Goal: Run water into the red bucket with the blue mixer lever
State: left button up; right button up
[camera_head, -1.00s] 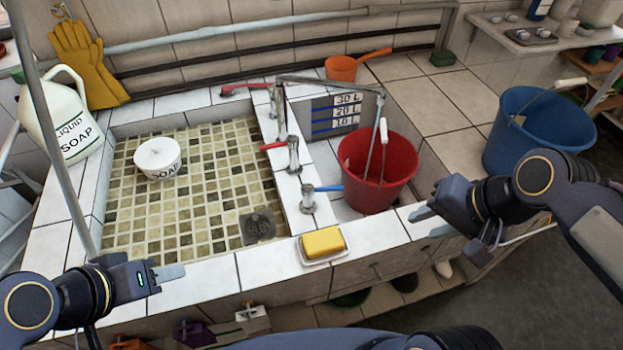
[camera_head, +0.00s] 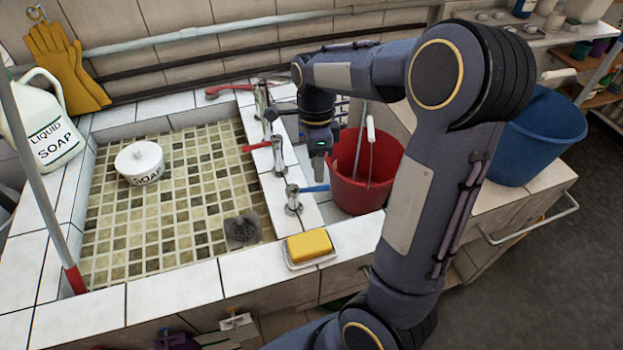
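The red bucket (camera_head: 352,190) stands in the niche right of the sink, its rim partly hidden by my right arm. The blue mixer lever (camera_head: 315,188) sticks out to the right from its metal tap body (camera_head: 293,200), towards the bucket. My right gripper (camera_head: 318,172) points down just above the blue lever, left of the bucket. Its fingers are seen nearly edge-on, so their opening and any contact with the lever cannot be told. The spout over the bucket is mostly hidden behind my arm, and no water shows. My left gripper is out of view.
A yellow soap bar (camera_head: 309,244) lies on a dish at the front edge. A white soap pot (camera_head: 140,163) sits in the tiled sink. A blue bucket (camera_head: 535,140) stands at right.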

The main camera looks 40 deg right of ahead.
aim_at(318, 187)
jog(key=shift+s+a+f, duration=0.1)
jog(key=shift+s+f, duration=0.1)
jog(key=shift+f, duration=0.85)
jog(key=shift+s+a+f, duration=0.1)
jog(key=shift+s+f, duration=0.1)
jog(key=shift+f, duration=0.85)
grip_shut()
